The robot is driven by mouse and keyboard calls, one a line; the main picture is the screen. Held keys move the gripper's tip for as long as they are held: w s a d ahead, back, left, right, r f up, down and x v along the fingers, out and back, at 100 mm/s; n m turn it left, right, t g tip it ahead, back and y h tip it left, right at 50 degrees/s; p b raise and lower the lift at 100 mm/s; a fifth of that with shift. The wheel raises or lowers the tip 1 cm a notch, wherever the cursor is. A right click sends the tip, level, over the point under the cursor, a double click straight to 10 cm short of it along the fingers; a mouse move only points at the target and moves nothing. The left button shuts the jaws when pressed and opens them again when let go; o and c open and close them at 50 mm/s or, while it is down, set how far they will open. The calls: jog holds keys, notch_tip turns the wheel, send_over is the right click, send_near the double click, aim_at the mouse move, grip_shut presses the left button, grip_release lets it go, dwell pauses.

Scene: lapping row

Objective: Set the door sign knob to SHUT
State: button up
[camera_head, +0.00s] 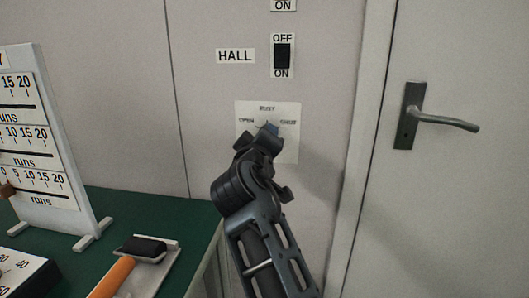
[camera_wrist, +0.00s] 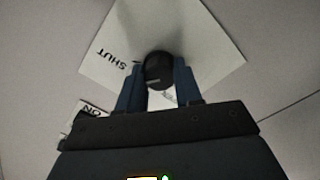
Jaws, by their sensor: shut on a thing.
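The door sign plate (camera_head: 285,151) is a white square on the wall, with OPEN at left, BUSY at top and SHUT at right. In the wrist view the plate (camera_wrist: 215,50) looks turned over, with SHUT at its left. The round dark knob (camera_wrist: 159,68) sits between the two blue fingers of my gripper (camera_wrist: 160,82), which is shut on it. In the head view my gripper (camera_head: 268,131) covers most of the knob. I cannot tell for sure which word the knob points to.
A HALL switch (camera_head: 282,56) marked OFF and ON is above the plate. A door with a dark lever handle (camera_head: 445,121) is at right. A green table (camera_head: 150,215) at left holds a score board (camera_head: 50,140) and an orange-handled roller (camera_head: 115,275).

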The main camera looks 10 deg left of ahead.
jog(key=m+b, duration=0.4)
jog(key=m, duration=0.1)
jog(key=shift+f, duration=0.2)
dwell(0.4)
jog(key=o, duration=1)
jog(key=shift+r, duration=0.15)
jog(key=shift+o, duration=0.2)
jog(key=s+p, duration=0.1)
jog(key=s, duration=0.6)
jog(key=shift+s+a, duration=0.15)
jog(key=shift+s, duration=0.25)
